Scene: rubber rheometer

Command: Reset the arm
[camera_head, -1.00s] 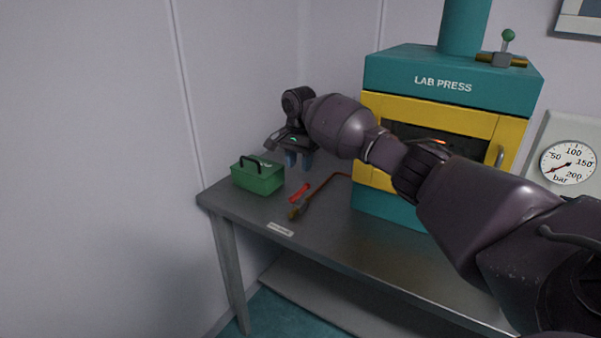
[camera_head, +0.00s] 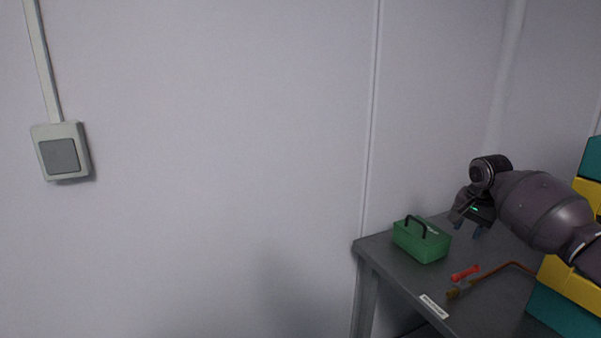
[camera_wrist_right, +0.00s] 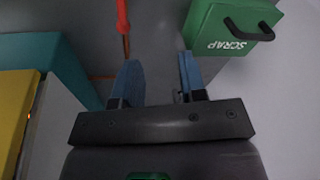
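My right gripper (camera_head: 468,225) is at the right of the head view, above the back of the metal table and to the right of a green box. In the right wrist view its two blue fingers (camera_wrist_right: 160,75) stand apart with nothing between them. The green box (camera_head: 421,240) has a black handle and sits on the table's far left corner. It also shows in the right wrist view (camera_wrist_right: 210,40), with the word SCRAP on it. My left gripper is in neither view.
The metal table (camera_head: 400,275) bears a red-handled tool (camera_head: 465,273), a bent copper-coloured rod (camera_head: 495,273) and a white label (camera_head: 433,306). The teal and yellow press (camera_head: 565,285) stands at the right edge. A grey switch (camera_head: 60,156) is on the bare left wall.

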